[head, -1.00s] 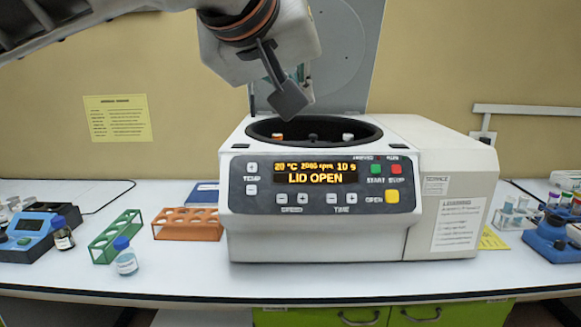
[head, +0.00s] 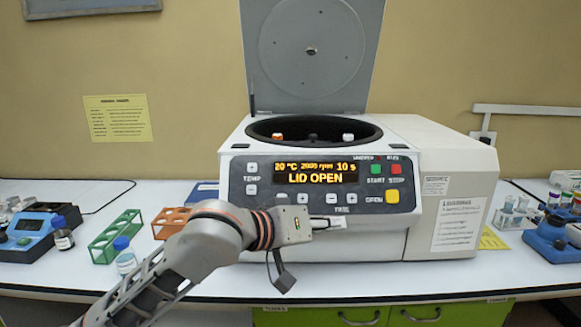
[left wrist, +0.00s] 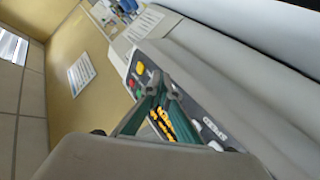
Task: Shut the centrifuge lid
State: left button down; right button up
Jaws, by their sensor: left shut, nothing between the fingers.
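The centrifuge (head: 440,150) stands on the bench, its grey lid (head: 345,85) raised upright behind the open bowl (head: 355,140). Its display (head: 315,173) reads LID OPEN. Orange-capped and white-capped tubes (head: 278,136) show in the bowl. My left gripper (head: 318,224) is low in front of the control panel, well below the lid. Its fingers are mostly hidden by its own body in the head view. In the left wrist view the fingers (left wrist: 163,86) converge at the tips, shut and empty, with the panel behind them. My right gripper is not in view.
An orange rack (head: 170,222), a green rack (head: 115,236) and a blue-capped bottle (head: 126,257) stand left of the centrifuge. A blue device (head: 552,238) and tube racks are at the right. The space above the bowl is clear.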

pick_arm(q)
jog(key=s+a+f+n+t+y, duration=0.15)
jog(key=a+f, duration=0.35)
jog(key=f, duration=0.5)
jog(key=s+a+f+t+y, duration=0.15)
jog(key=a+f, duration=0.35)
jog(key=f, duration=0.6)
jog(key=s+a+f+y, duration=0.15)
jog(key=a+f, duration=0.35)
jog(key=f, duration=0.5)
jog(key=s+a+f+m+y, duration=0.1)
jog(key=s+a+f+y, duration=0.1)
jog(key=s+a+f, duration=0.5)
jog(key=s+a+f+m+g+y, duration=0.1)
jog(key=s+a+f+y, duration=0.1)
jog(key=s+a+f, duration=0.4)
jog(key=s+f, duration=0.4)
jog(key=s, duration=0.4)
jog(key=shift+s+a+f, duration=0.3)
jog(key=shift+a+f, duration=0.05)
jog(key=shift+f, duration=0.05)
jog(key=shift+d+m+y, duration=0.1)
jog(key=shift+m+y, duration=0.15)
